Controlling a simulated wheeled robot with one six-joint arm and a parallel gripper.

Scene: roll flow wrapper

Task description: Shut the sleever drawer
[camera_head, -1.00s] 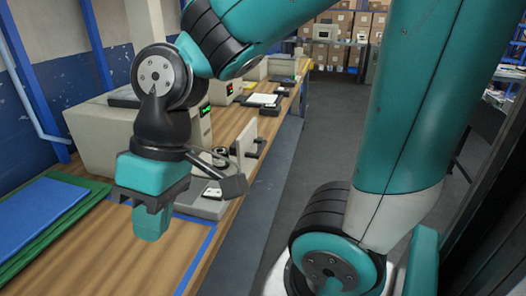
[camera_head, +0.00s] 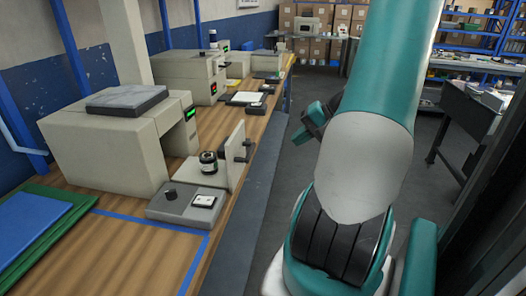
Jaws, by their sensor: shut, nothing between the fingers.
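The nearest beige machine (camera_head: 105,140), with a green display and a dark pad on top, stands on the wooden bench at the left. Its drawer stands out to the right, with an upright pale front panel (camera_head: 236,158) and a black handle (camera_head: 245,150). A dark jar with a pale label (camera_head: 208,164) stands just behind the panel. No label tells which machine is the sleever. My gripper (camera_head: 303,136), teal and black, is partly hidden behind my arm. It is over the aisle, right of the handle and apart from it, shut and empty.
A grey control box (camera_head: 187,206) with a black knob and white card sits before the drawer. Blue and green mats (camera_head: 30,225) lie at front left. More machines (camera_head: 188,76) stand farther along the bench. A dark workbench (camera_head: 468,112) is at right. The aisle floor is open.

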